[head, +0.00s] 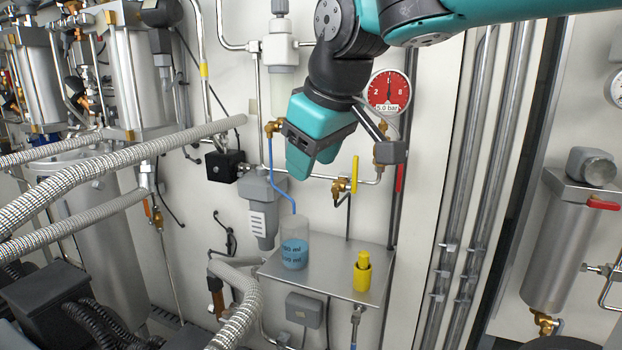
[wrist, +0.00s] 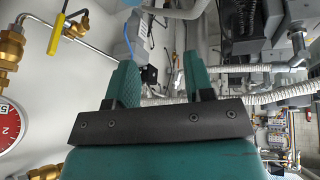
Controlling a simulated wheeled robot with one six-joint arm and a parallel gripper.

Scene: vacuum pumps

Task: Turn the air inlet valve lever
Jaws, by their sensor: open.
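A yellow lever (head: 355,174) stands upright on a brass valve (head: 340,187) on the wall pipe, right of and a little below my gripper in the head view. In the wrist view the yellow lever (wrist: 57,34) is at the upper left beside its brass valve (wrist: 76,26). A red lever (head: 400,177) hangs farther right, below the pressure gauge. Which lever is the air inlet one is not marked. My teal gripper (head: 312,164) is open and points down in front of the wall. In the wrist view my gripper (wrist: 161,70) has nothing between its fingers and is apart from the yellow lever.
A red gauge (head: 389,91) is right of my gripper. A metal shelf (head: 330,278) below carries a beaker of blue liquid (head: 294,253) and a yellow bottle (head: 362,272). Corrugated hoses (head: 110,164) cross the left. The wall between lever and shelf is fairly clear.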

